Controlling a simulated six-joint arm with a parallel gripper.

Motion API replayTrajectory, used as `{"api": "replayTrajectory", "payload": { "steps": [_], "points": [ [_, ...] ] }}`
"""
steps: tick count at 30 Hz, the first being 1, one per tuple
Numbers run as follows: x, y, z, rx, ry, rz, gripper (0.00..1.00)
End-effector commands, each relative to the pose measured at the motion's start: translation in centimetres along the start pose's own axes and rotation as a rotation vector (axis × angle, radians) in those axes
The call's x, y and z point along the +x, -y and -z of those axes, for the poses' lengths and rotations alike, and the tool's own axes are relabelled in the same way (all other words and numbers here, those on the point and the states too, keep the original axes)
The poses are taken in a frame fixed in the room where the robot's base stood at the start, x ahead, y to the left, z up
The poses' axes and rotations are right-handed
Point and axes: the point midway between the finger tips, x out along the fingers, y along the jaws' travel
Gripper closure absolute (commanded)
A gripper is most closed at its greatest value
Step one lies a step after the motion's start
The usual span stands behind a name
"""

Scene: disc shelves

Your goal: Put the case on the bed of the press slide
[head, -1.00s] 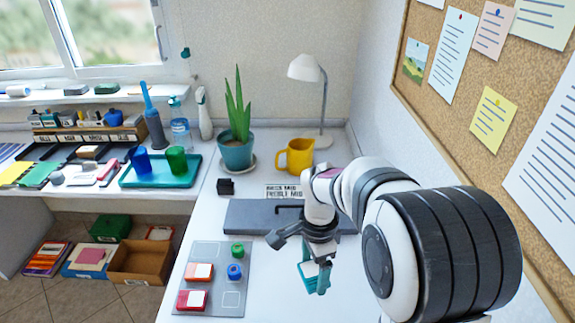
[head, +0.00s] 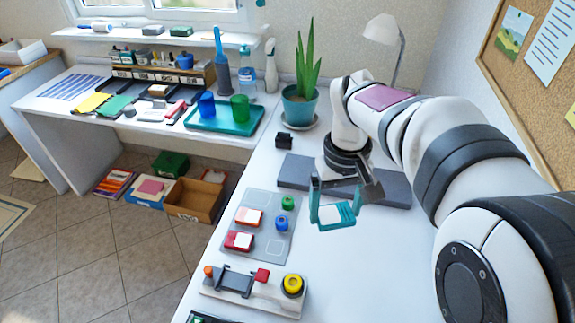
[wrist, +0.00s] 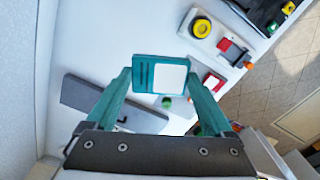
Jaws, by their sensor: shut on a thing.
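My gripper (head: 335,207) is shut on a teal case (head: 335,218) with a white label, holding it above the white desk to the right of the grey mat. The wrist view shows the case (wrist: 160,76) gripped by its two sides between the teal fingers. The press slide (head: 252,293) stands at the near end of the desk, a pale base with a dark bracket-like bed (head: 236,281), a red block, an orange knob and a yellow button. Nothing lies on the bed as far as I see. In the wrist view the press slide (wrist: 214,40) is beyond the case.
A dark grey slab (head: 295,171) lies behind my gripper. A plant pot (head: 299,105) and a lamp (head: 384,30) stand at the back. A black device (head: 205,318) sits at the bottom edge.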

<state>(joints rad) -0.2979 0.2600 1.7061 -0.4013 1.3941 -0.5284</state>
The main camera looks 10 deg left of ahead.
Motion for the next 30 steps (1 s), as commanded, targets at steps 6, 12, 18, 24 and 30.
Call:
{"api": "replayTrajectory", "payload": {
  "steps": [6, 12, 18, 24, 30],
  "points": [
    [5.5, 11.9, 2.2, -0.428, 0.004, 0.001, 0.78],
    [9.0, 19.4, 1.4, -0.687, -0.002, 0.003, 0.78],
    [12.4, 21.2, 0.9, -0.749, 0.002, 0.004, 0.78],
    [16.5, 21.2, 1.0, -0.747, 0.000, 0.004, 0.78],
    [19.8, 21.1, 1.1, -0.745, -0.002, 0.004, 0.78]
  ]
}}
